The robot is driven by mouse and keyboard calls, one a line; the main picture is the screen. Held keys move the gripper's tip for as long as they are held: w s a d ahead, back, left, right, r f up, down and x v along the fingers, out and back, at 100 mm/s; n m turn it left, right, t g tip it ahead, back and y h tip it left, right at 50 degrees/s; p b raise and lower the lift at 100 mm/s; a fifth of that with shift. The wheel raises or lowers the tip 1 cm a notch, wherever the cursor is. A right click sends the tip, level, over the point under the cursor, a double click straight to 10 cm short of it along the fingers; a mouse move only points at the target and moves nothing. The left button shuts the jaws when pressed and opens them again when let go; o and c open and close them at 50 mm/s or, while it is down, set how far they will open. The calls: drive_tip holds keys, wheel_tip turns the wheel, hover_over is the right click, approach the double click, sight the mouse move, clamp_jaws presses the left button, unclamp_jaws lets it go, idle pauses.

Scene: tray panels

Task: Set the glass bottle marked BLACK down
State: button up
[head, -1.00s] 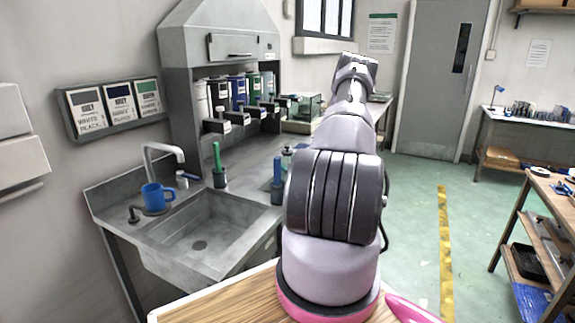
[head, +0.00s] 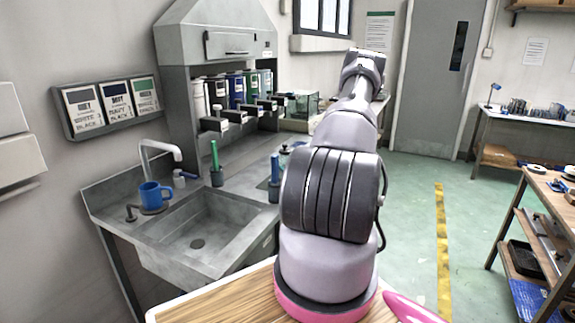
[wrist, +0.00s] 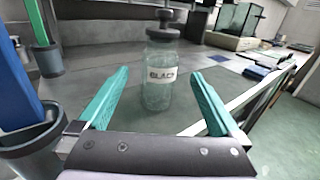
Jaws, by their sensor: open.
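The glass bottle marked BLACK (wrist: 160,92) stands upright on the counter in the wrist view. It is clear, with a dark cap and a white label facing me. My gripper (wrist: 159,76) is open, with one teal finger to each side of the bottle and a visible gap on both sides. In the head view my arm hides the gripper, and only a little of the bottle (head: 284,151) shows beside the arm.
A dark pot with a blue-handled tool (wrist: 28,135) stands close at left in the wrist view. Another pot holds a green-handled tool (head: 216,165). The sink (head: 205,228), blue mug (head: 151,195) and dispenser row (head: 240,110) are nearby. A glass tank (wrist: 235,22) stands behind.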

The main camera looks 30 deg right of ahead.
drive_tip(key=s, duration=0.4)
drive_tip(key=shift+s+a, duration=0.2)
drive_tip(key=shift+s, duration=0.2)
drive_tip(key=shift+s, duration=0.1)
